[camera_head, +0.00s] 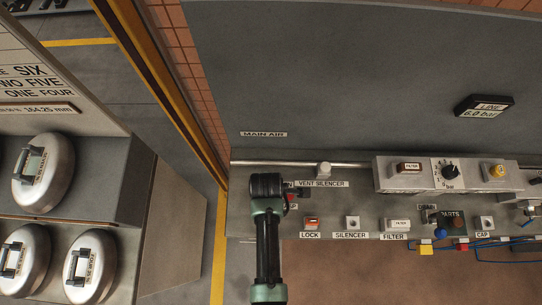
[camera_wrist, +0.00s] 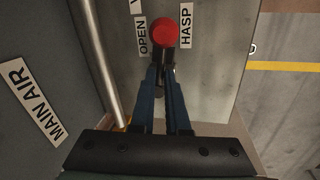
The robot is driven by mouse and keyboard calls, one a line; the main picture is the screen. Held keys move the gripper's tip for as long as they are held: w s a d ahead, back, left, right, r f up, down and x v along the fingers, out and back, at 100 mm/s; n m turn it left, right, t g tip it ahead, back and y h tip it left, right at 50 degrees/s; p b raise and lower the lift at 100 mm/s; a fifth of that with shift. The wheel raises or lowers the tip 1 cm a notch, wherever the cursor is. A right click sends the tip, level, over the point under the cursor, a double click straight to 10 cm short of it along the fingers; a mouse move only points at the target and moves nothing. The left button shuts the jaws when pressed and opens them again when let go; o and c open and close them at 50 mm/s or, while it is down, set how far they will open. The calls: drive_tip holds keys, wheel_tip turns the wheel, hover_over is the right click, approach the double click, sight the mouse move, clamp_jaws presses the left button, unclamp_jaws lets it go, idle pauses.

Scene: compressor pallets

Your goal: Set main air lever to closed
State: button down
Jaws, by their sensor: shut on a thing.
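The main air lever (camera_wrist: 165,32) shows in the wrist view as a red round end with a dark part below it, beside the OPEN and HASP labels. My gripper (camera_wrist: 166,72) has its two blue fingers shut on the dark part of the lever, just below the red end. In the head view my gripper (camera_head: 268,187) is at the left end of the panel shelf, below the MAIN AIR label (camera_head: 263,134). A small red patch shows at its right side; the arm hides most of the lever and the fingertips there.
A metal pipe (camera_head: 275,164) runs along the back of the shelf. The VENT SILENCER fitting (camera_head: 323,169), lock (camera_head: 311,222) and filter block (camera_head: 397,225) are to the right of my gripper. A grey cabinet with round canisters (camera_head: 44,172) stands at left, with floor between.

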drive_tip(key=m, duration=0.2)
drive_tip(key=m+p, duration=0.1)
drive_tip(key=m, duration=0.1)
drive_tip(key=shift+s+a+r+h, duration=0.1)
drive_tip(key=shift+s+a+h, duration=0.15)
drive_tip(key=shift+s+h, duration=0.15)
drive_tip(key=m, duration=0.3)
drive_tip(key=m+g, duration=0.1)
drive_tip(key=shift+s+a+m+h+p, duration=0.3)
drive_tip(key=shift+a+m, duration=0.1)
drive_tip(key=m, duration=0.3)
drive_tip(key=shift+s+a+m, duration=0.1)
drive_tip(key=shift+a+m, duration=0.2)
drive_tip(key=shift+a, duration=0.1)
drive_tip(key=shift+a+m+g, duration=0.2)
drive_tip(key=shift+m+g, duration=0.1)
drive_tip(key=shift+m, duration=0.6)
drive_tip(key=shift+a+m+g, duration=0.2)
drive_tip(key=shift+m+g, duration=0.1)
drive_tip(key=shift+m, duration=0.6)
drive_tip(key=c, duration=0.9)
unclamp_jaws()
drive_tip(key=a+r, duration=0.1)
drive_tip(key=r, duration=0.3)
drive_tip(key=r+b, duration=0.1)
drive_tip(key=r, duration=0.3)
drive_tip(key=a+r, duration=0.1)
drive_tip(key=r, duration=0.3)
drive_tip(key=shift+a+r, duration=0.3)
